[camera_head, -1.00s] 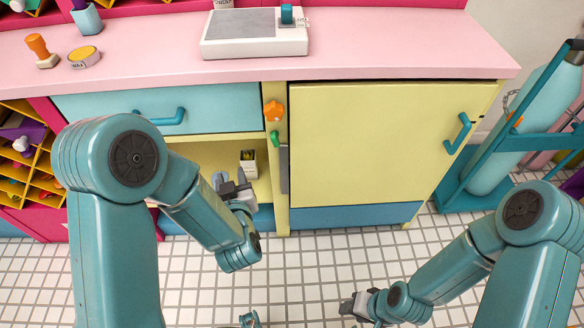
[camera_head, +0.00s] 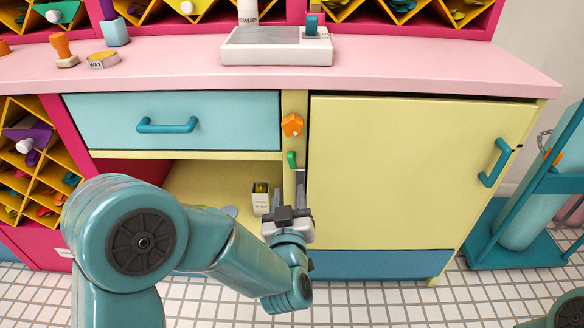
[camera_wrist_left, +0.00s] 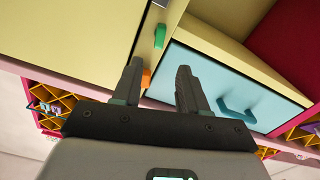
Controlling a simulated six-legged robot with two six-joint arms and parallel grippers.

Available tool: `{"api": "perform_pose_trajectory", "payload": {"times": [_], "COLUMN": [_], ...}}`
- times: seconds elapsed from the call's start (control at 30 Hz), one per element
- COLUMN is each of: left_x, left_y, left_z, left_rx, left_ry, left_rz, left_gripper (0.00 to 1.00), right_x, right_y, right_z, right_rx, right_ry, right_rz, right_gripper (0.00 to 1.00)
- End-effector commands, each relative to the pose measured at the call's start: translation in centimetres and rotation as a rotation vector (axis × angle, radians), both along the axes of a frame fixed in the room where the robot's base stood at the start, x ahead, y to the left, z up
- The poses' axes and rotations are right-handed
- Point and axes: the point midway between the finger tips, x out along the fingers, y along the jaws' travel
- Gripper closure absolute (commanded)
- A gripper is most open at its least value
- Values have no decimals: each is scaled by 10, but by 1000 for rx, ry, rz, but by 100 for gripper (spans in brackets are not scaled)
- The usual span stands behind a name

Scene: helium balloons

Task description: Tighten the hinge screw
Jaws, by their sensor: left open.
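A yellow cabinet door (camera_head: 410,170) hangs shut, its top edge a little uneven under the counter. On the yellow post at its left side are an orange star-shaped knob (camera_head: 292,124) and a small green piece (camera_head: 291,160). I cannot tell which of these, if either, is the hinge screw. My left gripper (camera_head: 290,200) is open and empty, just below the green piece. In the left wrist view the green piece (camera_wrist_left: 160,36) lies beyond the fingertips, and the orange knob (camera_wrist_left: 146,78) shows between the fingers. My right gripper is out of view.
A blue drawer (camera_head: 170,120) and an open shelf with a small box (camera_head: 261,198) are left of the post. The pink counter (camera_head: 400,65) above holds a white scale (camera_head: 276,48). A blue cylinder cart (camera_head: 525,220) stands at the right.

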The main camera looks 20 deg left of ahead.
Motion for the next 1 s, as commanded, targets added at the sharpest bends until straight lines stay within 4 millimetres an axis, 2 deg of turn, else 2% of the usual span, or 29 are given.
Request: {"api": "perform_pose_trajectory", "payload": {"times": [0.2, 0.43, 0.6, 0.9, 0.93, 1.0], "left_x": [51, 92, 108, 111, 111, 111], "left_y": [15, 25, 30, 30, 30, 30], "left_z": [-2, -2, -1, -1, -1, -1], "left_rx": [0, 0, 1, 2, 2, 2], "left_ry": [-1, 0, 1, 2, 2, 2], "left_rz": [2, -2, -2, -3, -3, -3], "left_gripper": [57, 57, 57, 57, 61, 84], "right_x": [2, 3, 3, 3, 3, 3], "right_y": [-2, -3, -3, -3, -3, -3], "right_z": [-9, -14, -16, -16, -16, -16], "right_rx": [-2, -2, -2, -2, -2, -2], "right_ry": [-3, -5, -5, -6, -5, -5], "right_rz": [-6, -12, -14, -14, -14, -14], "right_gripper": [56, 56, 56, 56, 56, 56]}}
